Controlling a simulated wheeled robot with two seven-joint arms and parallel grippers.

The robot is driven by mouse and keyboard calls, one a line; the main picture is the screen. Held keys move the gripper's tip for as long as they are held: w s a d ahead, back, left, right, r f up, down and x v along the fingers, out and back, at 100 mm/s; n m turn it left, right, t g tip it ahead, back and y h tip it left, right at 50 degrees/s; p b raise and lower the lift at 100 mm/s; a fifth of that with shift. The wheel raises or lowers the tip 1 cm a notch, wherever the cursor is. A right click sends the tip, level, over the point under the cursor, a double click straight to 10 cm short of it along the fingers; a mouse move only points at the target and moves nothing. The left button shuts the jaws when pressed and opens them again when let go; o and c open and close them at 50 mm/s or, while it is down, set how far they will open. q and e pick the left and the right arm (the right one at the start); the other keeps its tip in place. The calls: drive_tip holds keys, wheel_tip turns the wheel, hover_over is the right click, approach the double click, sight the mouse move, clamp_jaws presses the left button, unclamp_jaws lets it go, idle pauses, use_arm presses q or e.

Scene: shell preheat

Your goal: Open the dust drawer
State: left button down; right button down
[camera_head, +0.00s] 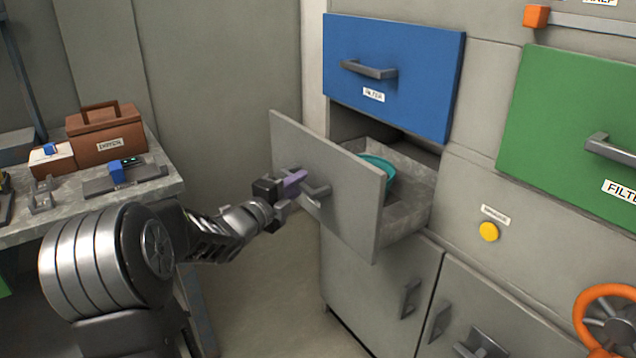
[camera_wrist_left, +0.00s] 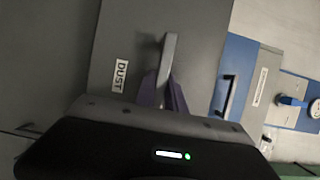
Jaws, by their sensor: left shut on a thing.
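The dust drawer (camera_head: 345,182) is grey and stands pulled out of the cabinet in the head view, with a teal round object (camera_head: 378,172) inside it. Its front carries a bar handle (camera_head: 318,192). In the left wrist view the drawer front (camera_wrist_left: 122,40) bears a DUST label (camera_wrist_left: 119,76), and the handle (camera_wrist_left: 168,52) runs down between the fingers. My left gripper (camera_head: 299,184) is at the handle, its purple fingers shut on it; the fingers also show in the wrist view (camera_wrist_left: 164,97). My right gripper is in neither view.
A blue filter drawer (camera_head: 400,65) is shut above, and a green filter drawer (camera_head: 560,125) is to the right. Grey cupboard doors (camera_head: 375,290) are below. A bench (camera_head: 165,185) with a brown toolbox (camera_head: 105,133) stands at left. Open floor (camera_head: 265,280) lies between.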

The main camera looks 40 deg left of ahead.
use_arm(q)
drive_tip(key=shift+s+a, duration=0.25)
drive_tip(key=shift+s, duration=0.5)
drive_tip(key=shift+s+a, duration=0.2)
drive_tip(key=shift+s, duration=0.5)
drive_tip(key=shift+s+a, duration=0.25)
drive_tip(key=shift+s, duration=0.5)
drive_tip(key=c, duration=1.4)
unclamp_jaws()
drive_tip(key=s, duration=0.7)
drive_tip(key=shift+s+d, duration=0.35)
drive_tip(key=shift+d, duration=0.05)
